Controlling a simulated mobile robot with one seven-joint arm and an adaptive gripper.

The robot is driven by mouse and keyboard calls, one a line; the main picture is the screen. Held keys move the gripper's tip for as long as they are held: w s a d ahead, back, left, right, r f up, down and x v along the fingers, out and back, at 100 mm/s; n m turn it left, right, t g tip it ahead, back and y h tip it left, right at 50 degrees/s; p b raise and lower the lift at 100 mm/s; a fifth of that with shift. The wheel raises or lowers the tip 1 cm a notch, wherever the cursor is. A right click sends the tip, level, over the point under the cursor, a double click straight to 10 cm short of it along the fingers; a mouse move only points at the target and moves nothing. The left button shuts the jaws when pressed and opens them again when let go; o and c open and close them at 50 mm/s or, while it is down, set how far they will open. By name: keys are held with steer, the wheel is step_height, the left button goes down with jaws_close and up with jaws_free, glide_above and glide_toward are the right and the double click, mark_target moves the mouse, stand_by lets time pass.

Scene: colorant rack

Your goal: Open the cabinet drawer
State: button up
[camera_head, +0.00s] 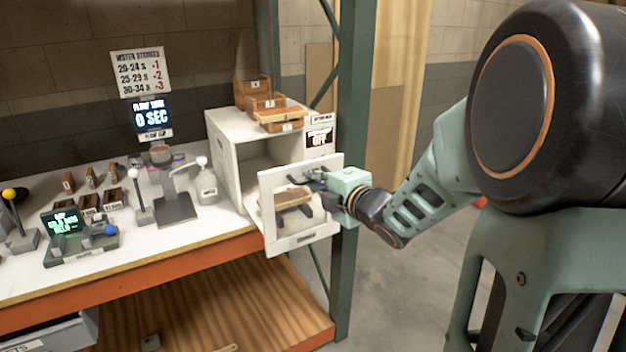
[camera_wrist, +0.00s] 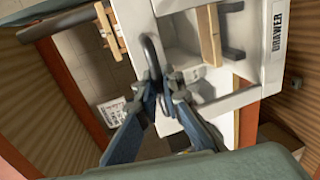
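The white cabinet (camera_head: 225,135) stands on the right end of the bench. Its drawer front (camera_head: 275,238) stands out from the cabinet body, with the cabinet's interior showing behind it. The front also shows in the wrist view, where its label (camera_wrist: 280,25) reads DRAWER. My gripper (camera_head: 322,184) is at the right part of the front. In the wrist view, my gripper's fingertips (camera_wrist: 164,84) close in on both sides of a dark looped handle (camera_wrist: 151,48). Exact contact is partly hidden by the fingers.
Small wooden boxes (camera_head: 252,88) sit on top of the cabinet. A white bottle (camera_head: 207,187) and a grey dispenser stand (camera_head: 176,207) are left of it. A green post (camera_head: 352,120) rises close behind my gripper. Open floor (camera_head: 410,285) lies right of the bench.

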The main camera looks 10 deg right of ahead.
steer(key=o, duration=0.4)
steer(key=shift+o, duration=0.2)
steer(key=v, duration=0.7)
steer(key=shift+s, duration=0.25)
steer(key=shift+d, duration=0.15)
